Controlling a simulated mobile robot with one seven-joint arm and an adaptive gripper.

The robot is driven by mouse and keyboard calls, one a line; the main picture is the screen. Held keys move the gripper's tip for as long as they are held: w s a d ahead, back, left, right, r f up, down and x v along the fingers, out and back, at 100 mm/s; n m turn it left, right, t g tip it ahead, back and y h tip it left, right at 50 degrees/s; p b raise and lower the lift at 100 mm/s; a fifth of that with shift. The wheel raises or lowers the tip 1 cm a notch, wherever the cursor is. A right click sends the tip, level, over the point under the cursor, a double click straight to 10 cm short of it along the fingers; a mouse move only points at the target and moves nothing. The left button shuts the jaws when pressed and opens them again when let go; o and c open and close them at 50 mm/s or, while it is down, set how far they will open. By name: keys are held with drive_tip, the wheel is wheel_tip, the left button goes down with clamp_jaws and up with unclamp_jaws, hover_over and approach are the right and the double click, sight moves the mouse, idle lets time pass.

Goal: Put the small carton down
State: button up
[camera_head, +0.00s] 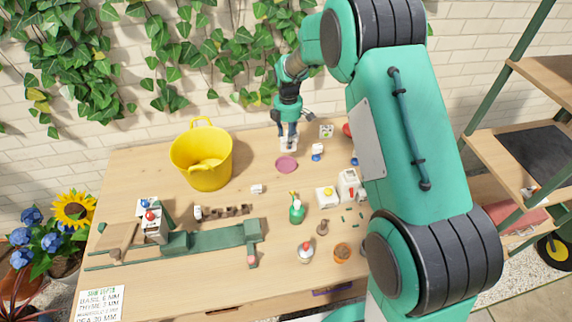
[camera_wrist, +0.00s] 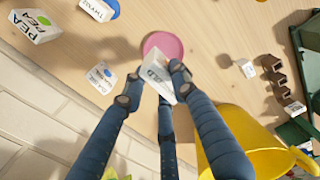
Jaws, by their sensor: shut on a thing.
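The small white carton (camera_wrist: 158,78), with grey lettering on its face, sits tilted in the wrist view between the dark blue fingers of my gripper (camera_wrist: 150,85). The fingers are shut on it. In the head view my gripper (camera_head: 288,136) is near the back edge of the table, with the white carton (camera_head: 289,145) under its fingertips. The pink disc (camera_head: 286,164) lies just in front of it; in the wrist view the disc (camera_wrist: 159,42) is partly behind the carton. Whether the carton touches the wood is not clear.
A yellow bucket (camera_head: 201,160) stands left of my gripper. A white PEA carton (camera_head: 326,131) and a THYME carton (camera_head: 317,150) stand to the right. A green bottle (camera_head: 296,211) stands toward the front. The wooden table (camera_head: 245,160) is bare between bucket and disc.

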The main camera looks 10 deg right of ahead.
sight(286, 147)
drive_tip(key=shift+w+a, duration=0.2)
drive_tip(key=shift+a, duration=0.25)
drive_tip(key=shift+f, duration=0.1)
drive_tip(key=shift+f+b, duration=0.5)
drive_tip(key=shift+f, duration=1.85)
drive_tip(key=shift+f, duration=0.1)
drive_tip(key=shift+f+b, duration=0.5)
drive_tip(key=shift+f, duration=1.9)
drive_tip(key=shift+f, duration=0.15)
drive_tip(key=o, duration=1.1)
